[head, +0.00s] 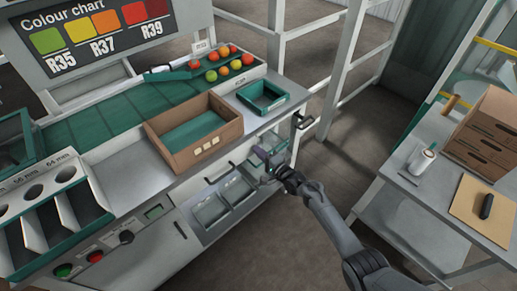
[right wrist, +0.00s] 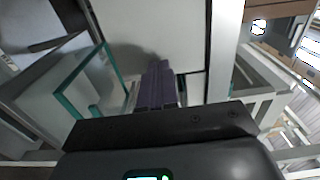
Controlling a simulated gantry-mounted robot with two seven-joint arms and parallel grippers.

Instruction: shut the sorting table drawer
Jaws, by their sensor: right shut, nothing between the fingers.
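The grey sorting table (head: 135,193) stands on the left and centre in the head view. Below its top, an open drawer space (head: 232,216) shows at the front, holding clear containers (head: 210,211). How far the drawer is out I cannot tell exactly. My right gripper (head: 261,153) is shut and empty, at the right part of this space, close to the table front. In the right wrist view its purple fingers (right wrist: 158,68) point at a pale panel (right wrist: 160,28); whether they touch it I cannot tell. My left gripper is not in view.
A cardboard box (head: 225,137) and a teal tray (head: 262,96) stand on the table top; tomatoes (head: 224,64) lie behind. At the right, a side bench (head: 458,205) holds cartons (head: 487,135) and a clipboard. Open floor (head: 340,150) lies between.

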